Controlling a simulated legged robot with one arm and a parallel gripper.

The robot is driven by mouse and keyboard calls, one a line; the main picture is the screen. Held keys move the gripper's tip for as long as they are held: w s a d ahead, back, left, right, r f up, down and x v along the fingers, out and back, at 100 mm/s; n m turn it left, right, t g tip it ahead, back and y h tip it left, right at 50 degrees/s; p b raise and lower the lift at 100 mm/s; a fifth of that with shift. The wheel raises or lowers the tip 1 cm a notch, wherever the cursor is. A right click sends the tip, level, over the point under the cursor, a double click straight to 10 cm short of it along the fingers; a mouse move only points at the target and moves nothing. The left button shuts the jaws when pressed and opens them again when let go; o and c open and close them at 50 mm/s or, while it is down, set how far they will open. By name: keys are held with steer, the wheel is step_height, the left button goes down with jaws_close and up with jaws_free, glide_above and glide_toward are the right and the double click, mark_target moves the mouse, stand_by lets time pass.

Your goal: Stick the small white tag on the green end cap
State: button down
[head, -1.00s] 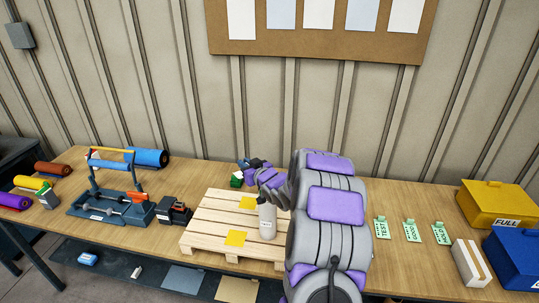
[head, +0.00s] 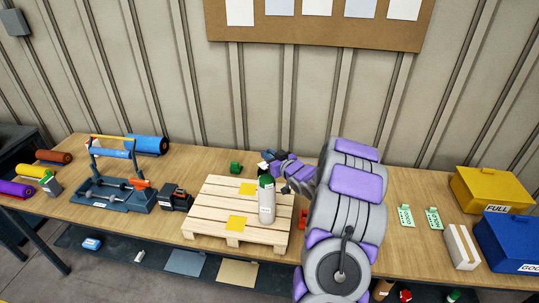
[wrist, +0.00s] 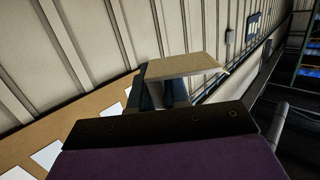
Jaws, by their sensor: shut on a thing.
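My gripper (head: 268,161) is above the table, just behind and above the top of a pale cylinder in the head view. In the wrist view my gripper (wrist: 163,90) is shut on a thin, pale flat piece (wrist: 184,66), which looks like the small white tag. The cylinder has a dark green top (head: 265,181); I cannot tell which of these green parts is the end cap.
The cylinder (head: 266,210) stands upright on a wooden pallet (head: 210,222) with yellow squares. A blue press-like device (head: 115,192) and coloured rolls are at left. Green labels (head: 406,216), a white box (head: 461,246) and yellow (head: 492,190) and blue bins (head: 508,240) are at right.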

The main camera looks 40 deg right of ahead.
step_height(320, 180, down, 2)
steer(key=shift+a+f+b, duration=0.15)
steer(key=shift+f+b, duration=0.1)
steer(key=shift+b, duration=0.2)
steer(key=shift+f+b, duration=0.55)
steer(key=shift+f, duration=1.1)
steer(key=shift+f, duration=0.55)
stand_by(0.6)
steer(key=c, duration=1)
jaws_free()
steer(key=shift+r, duration=0.1)
steer(key=shift+c, duration=0.2)
